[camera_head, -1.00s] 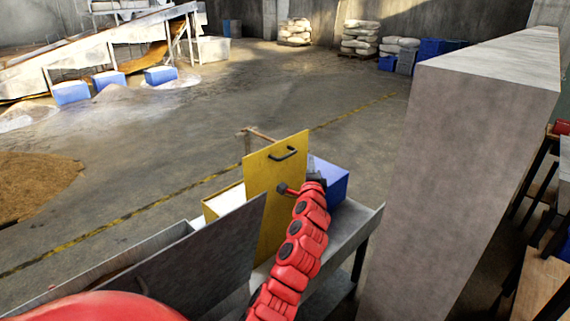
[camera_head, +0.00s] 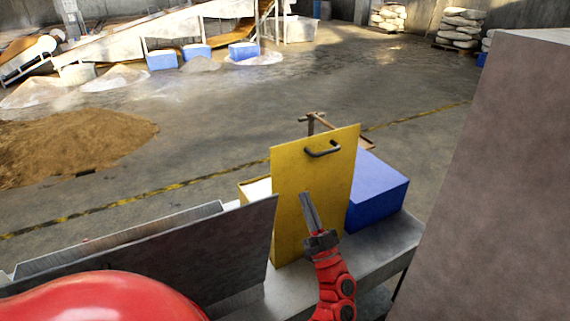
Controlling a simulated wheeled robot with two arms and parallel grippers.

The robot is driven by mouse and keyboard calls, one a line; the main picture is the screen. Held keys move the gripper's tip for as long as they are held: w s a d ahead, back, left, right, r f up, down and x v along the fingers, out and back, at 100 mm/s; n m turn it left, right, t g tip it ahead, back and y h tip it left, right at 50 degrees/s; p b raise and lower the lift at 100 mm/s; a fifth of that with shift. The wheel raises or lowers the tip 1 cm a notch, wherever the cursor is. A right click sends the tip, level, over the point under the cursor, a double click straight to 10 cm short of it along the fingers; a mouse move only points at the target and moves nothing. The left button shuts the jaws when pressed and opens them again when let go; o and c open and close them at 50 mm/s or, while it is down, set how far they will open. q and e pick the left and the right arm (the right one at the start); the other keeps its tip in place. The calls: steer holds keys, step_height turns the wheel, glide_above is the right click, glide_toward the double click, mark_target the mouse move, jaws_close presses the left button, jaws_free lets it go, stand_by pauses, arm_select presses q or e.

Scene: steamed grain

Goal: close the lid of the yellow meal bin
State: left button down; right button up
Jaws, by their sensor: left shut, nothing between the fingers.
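The yellow meal bin's lid (camera_head: 300,185) stands open and upright, its flat face towards me. A dark bar handle (camera_head: 322,150) is near its upper edge. Part of the yellow bin (camera_head: 247,190) with pale contents shows behind the lid on the left; the rest is hidden. I cannot tell whether the fingertips touch the lid. My right gripper is out of view.
A blue bin (camera_head: 378,190) stands right of the lid on a grey bench (camera_head: 385,250). A grey raised panel (camera_head: 190,262) stands at the left front. A tall grey block (camera_head: 500,180) fills the right side. Open floor lies behind the bench.

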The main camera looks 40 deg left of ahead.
mark_target(283, 158)
arm_select(q)
steer(key=x, duration=0.4)
steer(key=a+f+p+x, duration=0.1)
steer(key=x, duration=0.3)
steer(key=p+x, duration=0.1)
steer(key=x, duration=0.3)
steer(key=shift+w+a+f, duration=0.15)
steer(key=shift+a+f, duration=0.05)
steer(key=shift+a, duration=0.5)
steer(key=shift+w+a+r, duration=0.1)
steer(key=shift+a, duration=0.05)
